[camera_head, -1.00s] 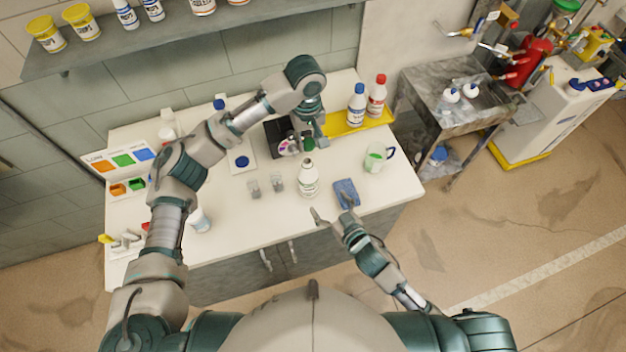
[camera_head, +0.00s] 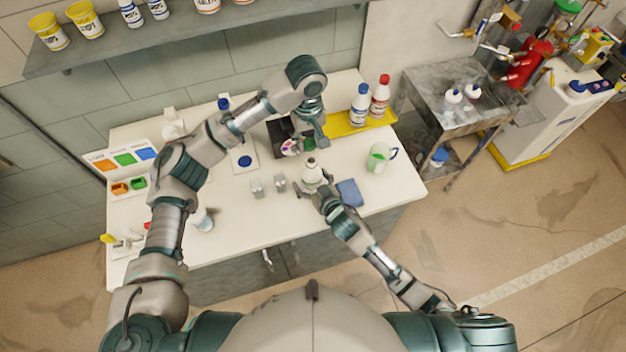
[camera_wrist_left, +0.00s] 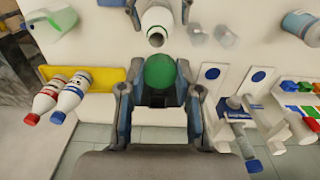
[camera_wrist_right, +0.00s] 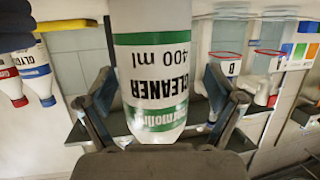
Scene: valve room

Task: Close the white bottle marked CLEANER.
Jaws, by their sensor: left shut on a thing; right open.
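The white CLEANER bottle (camera_head: 312,172) stands upright on the bench. Its label with green bands fills the middle of the right wrist view (camera_wrist_right: 155,75). Its open mouth faces my left gripper in the left wrist view (camera_wrist_left: 157,20). My left gripper (camera_head: 312,143) is shut on a round green cap (camera_wrist_left: 160,71), held behind the bottle in the head view and apart from its mouth. My right gripper (camera_head: 314,188) is open at the front of the bottle, with one finger on either side of it. Whether the fingers touch it I cannot tell.
Two small clear cups (camera_head: 258,188) stand left of the bottle. A blue cloth (camera_head: 349,193) lies to its right, near a green-filled jug (camera_head: 379,157). A yellow tray (camera_head: 345,128) with a blue-capped and a red-capped bottle (camera_head: 380,95) is at the back.

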